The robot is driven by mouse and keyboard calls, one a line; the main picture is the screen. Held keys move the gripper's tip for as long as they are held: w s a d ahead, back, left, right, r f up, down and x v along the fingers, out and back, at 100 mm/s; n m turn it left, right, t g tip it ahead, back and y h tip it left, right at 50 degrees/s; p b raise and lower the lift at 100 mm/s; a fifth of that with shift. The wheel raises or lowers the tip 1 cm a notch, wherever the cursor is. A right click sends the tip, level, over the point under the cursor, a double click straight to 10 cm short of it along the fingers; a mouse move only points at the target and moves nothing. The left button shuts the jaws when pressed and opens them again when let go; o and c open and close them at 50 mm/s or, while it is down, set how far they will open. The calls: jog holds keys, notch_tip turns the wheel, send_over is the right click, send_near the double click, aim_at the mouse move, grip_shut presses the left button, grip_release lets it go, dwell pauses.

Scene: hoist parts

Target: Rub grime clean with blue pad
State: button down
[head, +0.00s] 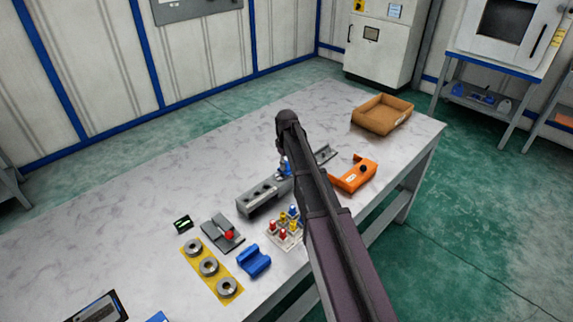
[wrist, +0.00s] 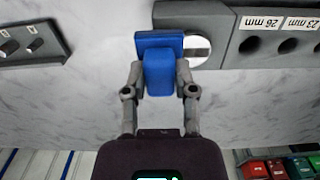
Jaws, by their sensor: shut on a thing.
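The blue pad (wrist: 159,72) is held between both fingers of my gripper (wrist: 160,66) in the wrist view. Its wide far end lies at the end of a grey gauge block (wrist: 224,20), beside a pale round spot partly covered by the pad. I cannot tell whether the pad touches the block. In the head view a bit of blue (head: 286,169) shows below my arm, at the far end of the grey block (head: 257,197). My arm hides most of the gripper there. No grime can be made out in either view.
A grey strip with pegs (wrist: 25,38) lies left in the wrist view. The head view shows an orange part (head: 353,176), a cardboard box (head: 382,114), a peg tray (head: 284,237), a blue cradle (head: 253,261) and a yellow plate with rings (head: 228,271). The table's far left is clear.

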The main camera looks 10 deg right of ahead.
aim_at(280, 177)
jog(key=shift+s+a, duration=0.1)
jog(key=shift+s+a+f, duration=0.1)
jog(key=shift+s+a, duration=0.35)
jog(key=shift+a, duration=0.2)
jog(key=shift+s+a+f, duration=0.1)
jog(key=shift+s+a, duration=0.35)
jog(key=shift+a, duration=0.2)
jog(key=shift+s+a+r, duration=0.1)
jog(key=shift+s+a, duration=0.35)
jog(key=shift+a, duration=0.25)
jog(key=shift+s+a, duration=0.4)
jog(key=shift+a, duration=0.25)
notch_tip(280, 177, up, 6)
jog(key=p, duration=0.6)
jog(key=shift+r, duration=0.1)
